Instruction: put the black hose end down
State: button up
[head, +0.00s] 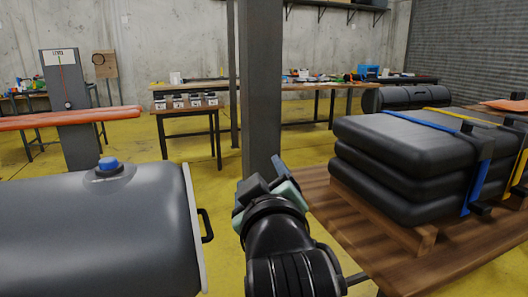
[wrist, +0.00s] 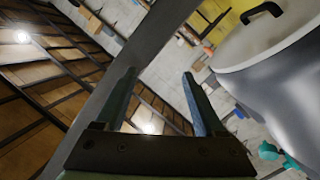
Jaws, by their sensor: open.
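I cannot make out a black hose end in either view. My gripper (head: 280,178) is raised in the middle of the head view, between the grey inflatable tube and the wooden table. In the wrist view my gripper (wrist: 158,76) has its two fingers apart, with nothing between them. The grey inflatable tube (head: 100,225) lies at the lower left, with a blue valve cap (head: 108,163) on top and a black handle (head: 207,225) on its end. Its end and handle also show at the upper right of the wrist view (wrist: 265,50).
A dark post (head: 262,85) stands just behind my gripper. The wooden table (head: 375,255) at the right bears stacked black cushions (head: 400,165) with blue and yellow straps. Benches with small items stand along the back wall. Yellow floor (head: 215,185) shows between them.

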jog(key=s+r+m+t+h, duration=0.1)
jog(key=s+r+m+t, duration=0.7)
jog(key=s+r, duration=1)
notch_tip(320, 180, up, 3)
jog(key=shift+d+r+t+h, duration=0.1)
jog(key=shift+d+t+h, duration=0.25)
jog(key=shift+t, duration=0.85)
jog(key=shift+w+a, duration=0.1)
jog(key=shift+a, duration=0.05)
